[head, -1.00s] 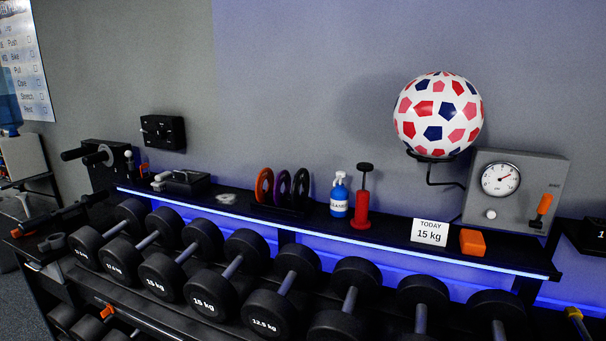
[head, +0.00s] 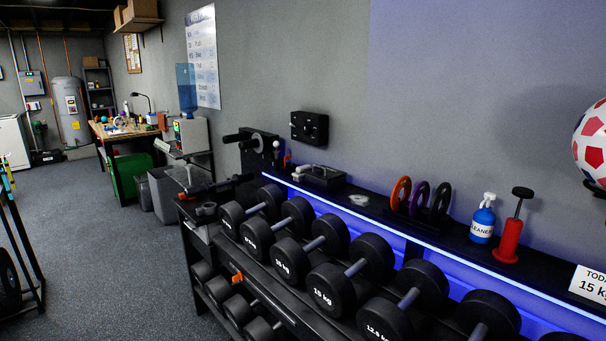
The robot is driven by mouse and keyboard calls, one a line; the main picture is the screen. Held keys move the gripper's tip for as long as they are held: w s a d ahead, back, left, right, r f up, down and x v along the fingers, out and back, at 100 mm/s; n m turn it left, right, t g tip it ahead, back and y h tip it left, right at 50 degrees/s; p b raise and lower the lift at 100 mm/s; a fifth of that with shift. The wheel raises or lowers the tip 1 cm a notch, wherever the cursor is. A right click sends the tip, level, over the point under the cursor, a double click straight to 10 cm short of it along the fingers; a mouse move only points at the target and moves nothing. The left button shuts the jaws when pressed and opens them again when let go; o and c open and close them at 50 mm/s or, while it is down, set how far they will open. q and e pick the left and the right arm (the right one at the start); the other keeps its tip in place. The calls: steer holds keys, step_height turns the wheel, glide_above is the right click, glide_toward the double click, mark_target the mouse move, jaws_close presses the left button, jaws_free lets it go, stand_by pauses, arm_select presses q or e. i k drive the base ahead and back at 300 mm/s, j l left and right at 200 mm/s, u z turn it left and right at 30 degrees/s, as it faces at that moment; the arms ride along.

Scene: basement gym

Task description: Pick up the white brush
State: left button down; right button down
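I cannot make out a white brush in the head view. A small white item (head: 358,199) lies flat on the rack's top shelf; its shape is too unclear to name. Several small items lie on the far wooden workbench (head: 122,134), too small to tell apart. Neither of my grippers is in view.
A dumbbell rack (head: 470,262) fills the right, with a blue cleaner bottle (head: 482,222), a red pump (head: 510,236) and upright coloured discs (head: 420,198) on its top shelf. Grey bins (head: 168,194) stand beyond it. The floor (head: 120,255) at left is open, beside a dark stand (head: 22,245).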

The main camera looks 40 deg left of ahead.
mark_target(298, 175)
steer(key=i+j+z, duration=0.1)
steer(key=j, duration=0.85)
steer(key=i+j+z, duration=0.1)
steer(key=j, duration=0.9)
steer(key=i+j, duration=0.1)
steer(key=j, duration=0.85)
steer(key=z, duration=0.05)
